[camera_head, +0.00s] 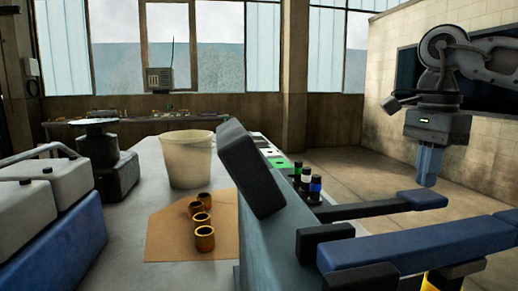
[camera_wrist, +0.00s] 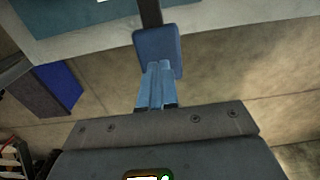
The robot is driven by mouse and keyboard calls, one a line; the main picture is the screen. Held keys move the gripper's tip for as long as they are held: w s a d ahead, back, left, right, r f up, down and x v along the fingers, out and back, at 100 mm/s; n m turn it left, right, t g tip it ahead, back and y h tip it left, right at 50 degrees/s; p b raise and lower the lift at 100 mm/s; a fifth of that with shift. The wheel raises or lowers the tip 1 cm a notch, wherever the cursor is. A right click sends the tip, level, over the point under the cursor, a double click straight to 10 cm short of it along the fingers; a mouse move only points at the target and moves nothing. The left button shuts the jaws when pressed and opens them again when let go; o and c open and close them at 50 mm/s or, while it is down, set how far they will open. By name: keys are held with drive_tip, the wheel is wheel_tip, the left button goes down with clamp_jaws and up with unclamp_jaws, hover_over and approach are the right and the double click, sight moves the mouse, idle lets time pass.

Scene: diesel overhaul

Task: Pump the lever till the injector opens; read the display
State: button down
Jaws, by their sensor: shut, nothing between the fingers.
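My gripper (camera_head: 429,180) is shut and empty, its blue fingers pointing down at the right. Just below the fingertips is the blue paddle end of a dark lever (camera_head: 425,198), which runs from a grey-blue bench unit (camera_head: 263,240). In the wrist view the paddle (camera_wrist: 158,50) lies right at the fingertips (camera_wrist: 157,68); I cannot tell whether they touch. The lever stands out roughly level. A dark tilted box (camera_head: 250,168) on the unit may be the display; no readout shows. I cannot make out the injector.
A white bucket (camera_head: 187,158) and several brass bushings (camera_head: 204,238) on a brown sheet (camera_head: 170,226) stand on the workbench. Small capped bottles (camera_head: 315,188) are behind the unit. A thick blue bar (camera_head: 430,243) juts out at the front right. Floor beyond the lever is clear.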

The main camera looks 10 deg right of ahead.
drive_tip(key=shift+f, duration=0.15)
drive_tip(key=shift+a+f+b, duration=0.15)
drive_tip(key=shift+f+b, duration=1.25)
drive_tip(key=shift+f, duration=0.6)
drive_tip(key=shift+a+f+b, duration=0.1)
drive_tip(key=shift+f+b, duration=1.25)
drive_tip(key=shift+f, duration=0.6)
drive_tip(key=shift+d+r+p, duration=0.2)
drive_tip(key=shift+r+p, duration=1.05)
drive_tip(key=shift+r, duration=0.8)
drive_tip(key=shift+d+r+p, duration=0.2)
drive_tip(key=shift+r+p, duration=1.05)
drive_tip(key=shift+r, duration=0.8)
drive_tip(key=shift+r, duration=0.1)
drive_tip(key=shift+r+p, duration=1.35)
drive_tip(key=shift+r, duration=0.6)
drive_tip(key=c, duration=1.9)
unclamp_jaws()
